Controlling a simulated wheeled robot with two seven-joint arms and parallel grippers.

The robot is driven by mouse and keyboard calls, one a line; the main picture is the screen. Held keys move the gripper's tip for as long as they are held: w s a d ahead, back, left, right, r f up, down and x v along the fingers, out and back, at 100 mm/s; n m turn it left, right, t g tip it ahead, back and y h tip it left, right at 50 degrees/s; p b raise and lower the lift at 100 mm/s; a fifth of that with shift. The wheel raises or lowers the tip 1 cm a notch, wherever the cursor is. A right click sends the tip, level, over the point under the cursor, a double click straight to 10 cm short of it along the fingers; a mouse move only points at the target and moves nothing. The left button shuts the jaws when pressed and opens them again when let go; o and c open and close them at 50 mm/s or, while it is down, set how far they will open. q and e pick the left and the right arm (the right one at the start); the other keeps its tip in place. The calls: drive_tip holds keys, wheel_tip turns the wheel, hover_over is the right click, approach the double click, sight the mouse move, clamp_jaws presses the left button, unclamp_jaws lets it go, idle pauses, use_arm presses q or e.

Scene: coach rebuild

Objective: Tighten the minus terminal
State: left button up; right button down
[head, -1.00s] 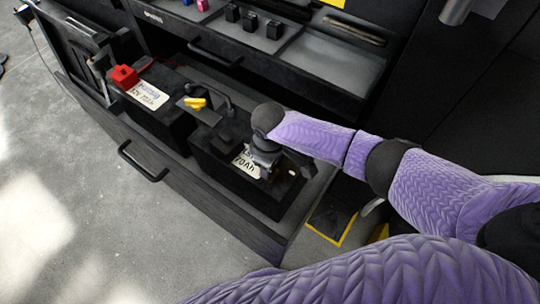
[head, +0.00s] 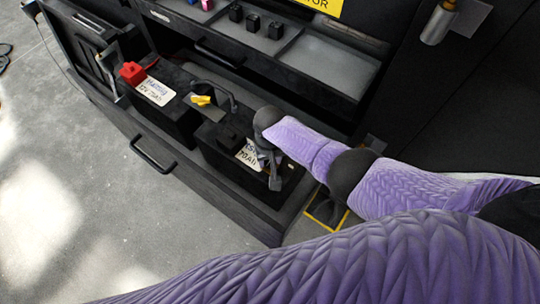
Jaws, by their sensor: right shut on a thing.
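Two black batteries stand in an open drawer. The far battery (head: 170,115) carries a red terminal cover (head: 132,73) and a white label. The near battery (head: 215,150) carries a black block (head: 229,143) and a white label (head: 250,155) reading 70Ah in part. My right gripper (head: 272,178) points down at the right end of the near battery. It is shut on a small dark thing, mostly hidden by the jaws, which I cannot identify. The minus terminal cannot be made out clearly there. My left gripper is not in view.
A black cable (head: 215,86) arches between the batteries near a yellow piece (head: 202,100). Behind, a tray (head: 325,68) holds small black blocks (head: 254,22) at its left. The drawer front has a handle (head: 152,158). A yellow-edged plate (head: 325,212) lies right of the drawer.

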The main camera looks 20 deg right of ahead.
drive_tip(key=shift+m, duration=0.6)
drive_tip(key=shift+w+r, duration=0.1)
drive_tip(key=shift+c, duration=1.2)
unclamp_jaws()
wheel_tip(320, 180, up, 10)
drive_tip(key=p, duration=0.7)
